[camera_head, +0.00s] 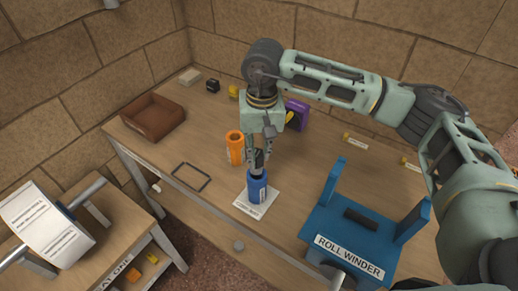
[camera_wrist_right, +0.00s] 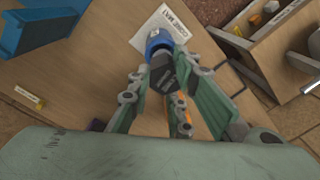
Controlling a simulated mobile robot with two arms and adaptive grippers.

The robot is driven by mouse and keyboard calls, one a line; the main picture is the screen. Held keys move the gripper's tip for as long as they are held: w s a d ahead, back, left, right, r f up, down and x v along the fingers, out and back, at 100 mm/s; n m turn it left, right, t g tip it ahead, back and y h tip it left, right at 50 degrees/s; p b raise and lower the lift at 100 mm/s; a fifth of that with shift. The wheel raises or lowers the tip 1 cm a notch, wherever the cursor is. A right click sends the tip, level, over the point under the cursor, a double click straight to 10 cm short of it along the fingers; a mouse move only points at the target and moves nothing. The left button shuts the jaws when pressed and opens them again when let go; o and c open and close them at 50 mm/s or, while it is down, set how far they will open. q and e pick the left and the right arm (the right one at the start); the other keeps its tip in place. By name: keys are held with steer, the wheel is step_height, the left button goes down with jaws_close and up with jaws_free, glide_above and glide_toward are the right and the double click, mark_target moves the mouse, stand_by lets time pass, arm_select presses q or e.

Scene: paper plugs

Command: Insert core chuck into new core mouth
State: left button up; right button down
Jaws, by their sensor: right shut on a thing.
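A blue cylindrical core (camera_head: 257,188) with a pale label stands upright on a white printed mat (camera_head: 243,207). My right gripper (camera_head: 257,153) points down directly above it, shut on the dark core chuck (camera_head: 258,158). The chuck's lower end is at the blue core's mouth; how deep it sits inside cannot be told. In the right wrist view the dark chuck (camera_wrist_right: 163,74) lies between the fingers, with the blue core (camera_wrist_right: 158,39) beyond it. My left gripper is not in view.
The blue roll winder (camera_head: 345,240) stands at the right with a dark bar on it. A brown tray (camera_head: 152,117), a dark frame (camera_head: 190,177) and a purple box (camera_head: 297,113) are on the table (camera_head: 215,195). A side stand with a paper roll (camera_head: 45,225) is at left.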

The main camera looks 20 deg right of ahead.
mark_target(259, 161)
steer(key=shift+b, duration=0.6)
stand_by(0.6)
stand_by(0.5)
steer(key=shift+f+b, duration=2.1)
steer(key=shift+b, duration=0.25)
steer(key=c, duration=1.5)
jaws_free()
steer(key=shift+c, duration=0.2)
